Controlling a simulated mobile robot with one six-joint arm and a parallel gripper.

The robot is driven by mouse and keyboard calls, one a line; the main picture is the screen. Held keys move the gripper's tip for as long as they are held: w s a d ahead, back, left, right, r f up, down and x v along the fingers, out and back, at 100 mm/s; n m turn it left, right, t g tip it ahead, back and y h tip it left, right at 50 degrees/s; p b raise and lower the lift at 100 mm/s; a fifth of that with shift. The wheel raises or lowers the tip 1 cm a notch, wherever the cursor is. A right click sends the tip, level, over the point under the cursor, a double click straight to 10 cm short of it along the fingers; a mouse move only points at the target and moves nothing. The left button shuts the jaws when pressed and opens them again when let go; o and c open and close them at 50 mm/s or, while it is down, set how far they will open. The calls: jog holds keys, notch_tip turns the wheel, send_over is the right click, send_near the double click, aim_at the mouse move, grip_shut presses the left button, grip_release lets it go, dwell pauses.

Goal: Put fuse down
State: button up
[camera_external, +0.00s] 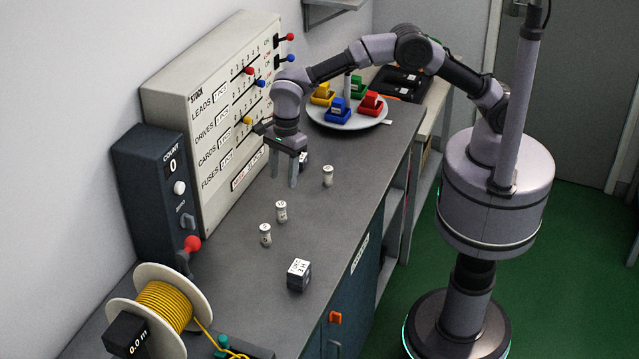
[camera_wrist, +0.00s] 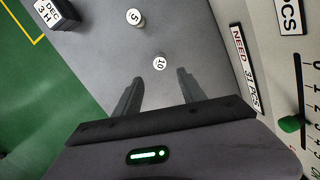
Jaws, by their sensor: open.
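Several small white cylindrical fuses stand upright on the grey bench. In the outside view one fuse (camera_external: 327,176) is to the right of my gripper, and two more, a nearer-gripper fuse (camera_external: 281,211) and a front fuse (camera_external: 265,235), are below it in the picture. My gripper (camera_external: 284,179) points down above the bench, open, with nothing visible between its fingers. In the wrist view, a fuse marked 10 (camera_wrist: 159,62) shows just beyond the fingertips of my gripper (camera_wrist: 158,80), apart from them. A fuse marked 5 (camera_wrist: 135,18) is farther out.
A dark cube with a white top label (camera_external: 299,275) stands near the bench edge. Another small block (camera_external: 303,160) is partly hidden behind my gripper. The stock board (camera_external: 215,110) and counter box (camera_external: 155,190) line the wall. A plate of coloured holders (camera_external: 350,122) is behind.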

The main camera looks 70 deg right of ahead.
jog(key=s+d+r+n+t, duration=0.1)
jog(key=s+d+r+n, duration=0.2)
jog(key=d+r, duration=0.3)
jog(key=s+d+r+n+t+y, duration=0.1)
jog(key=s+d+r+n, duration=0.15)
jog(key=d+r, duration=0.45)
jog(key=s+d+r+n+t, duration=0.1)
jog(key=s+d+r+n, duration=0.25)
jog(key=d+r, duration=0.25)
jog(key=s+d+f+n+t, duration=0.1)
jog(key=s+d+n, duration=0.3)
jog(key=s, duration=0.5)
jog(key=s+d+f+n+t, duration=0.1)
jog(key=s+d+n, duration=0.2)
jog(key=s+d, duration=0.3)
jog(key=s, duration=0.4)
jog(key=shift+s+n, duration=0.15)
jog(key=shift+n, duration=0.25)
jog(key=shift+d, duration=0.1)
notch_tip(320, 180, down, 8)
jog(key=b, duration=0.8)
jog(key=shift+o, duration=0.4)
jog(key=shift+r, duration=0.1)
